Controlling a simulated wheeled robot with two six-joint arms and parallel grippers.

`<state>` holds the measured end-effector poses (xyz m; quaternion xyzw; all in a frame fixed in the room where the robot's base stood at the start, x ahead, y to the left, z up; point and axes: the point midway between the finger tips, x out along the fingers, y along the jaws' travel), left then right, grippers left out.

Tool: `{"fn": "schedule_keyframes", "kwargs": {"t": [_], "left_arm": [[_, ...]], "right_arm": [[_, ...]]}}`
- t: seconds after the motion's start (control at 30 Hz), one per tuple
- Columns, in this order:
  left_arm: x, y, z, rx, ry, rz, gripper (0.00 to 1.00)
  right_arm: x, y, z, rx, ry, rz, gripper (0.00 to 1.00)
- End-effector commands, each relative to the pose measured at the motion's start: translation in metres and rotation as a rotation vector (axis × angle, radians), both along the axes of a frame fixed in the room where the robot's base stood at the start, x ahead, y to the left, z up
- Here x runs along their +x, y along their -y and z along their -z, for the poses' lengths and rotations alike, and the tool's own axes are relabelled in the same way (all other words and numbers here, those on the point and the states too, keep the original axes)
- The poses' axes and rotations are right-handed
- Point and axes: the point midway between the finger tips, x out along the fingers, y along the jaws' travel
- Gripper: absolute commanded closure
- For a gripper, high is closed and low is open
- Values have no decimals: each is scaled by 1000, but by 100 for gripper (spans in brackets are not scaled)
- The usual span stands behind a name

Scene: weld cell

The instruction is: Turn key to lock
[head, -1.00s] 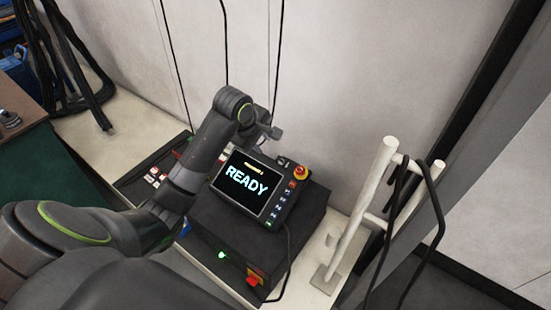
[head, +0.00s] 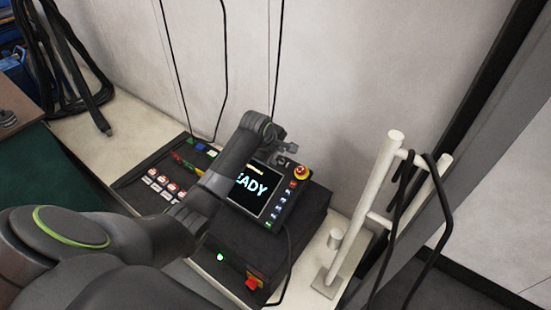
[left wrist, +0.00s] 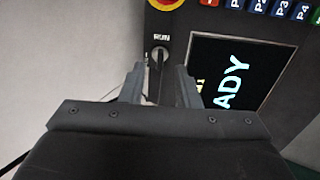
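The pendant (head: 250,208) stands tilted on a dark box, its screen lit; my left arm hides the start of the word on it. In the left wrist view, the key switch (left wrist: 160,54) is a dark round knob marked RUN on the pendant face, beside the screen (left wrist: 232,72). My left gripper (head: 284,152) is over the pendant's upper edge. In the left wrist view, the left gripper (left wrist: 160,76) is open, its two fingers apart with the key switch just beyond the gap between the tips. Contact cannot be told. My right gripper is not in view.
A red emergency stop (head: 302,172) sits close to the key switch. A button panel (head: 165,180) lies left of the box (head: 245,248). A white post rack (head: 365,215) with black cable stands at the right. The wall (head: 330,80) is close behind.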

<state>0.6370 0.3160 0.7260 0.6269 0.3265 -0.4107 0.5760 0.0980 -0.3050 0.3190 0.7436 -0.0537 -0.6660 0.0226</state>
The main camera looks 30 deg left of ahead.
Motion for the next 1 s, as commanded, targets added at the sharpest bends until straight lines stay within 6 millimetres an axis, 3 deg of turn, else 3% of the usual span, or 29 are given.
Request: {"fn": "schedule_keyframes", "kwargs": {"t": [0.2, 0.6, 0.83, 1.0], "left_arm": [[10, 1, 20, 0, -1, -1, 71], [12, 2, 23, 1, 0, 0, 71], [12, 2, 23, 0, 0, 0, 100], [12, 2, 23, 0, 0, -1, 100]], "right_arm": [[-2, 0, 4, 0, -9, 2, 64], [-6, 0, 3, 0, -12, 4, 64], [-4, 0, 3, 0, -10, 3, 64], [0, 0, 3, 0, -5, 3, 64]]}}
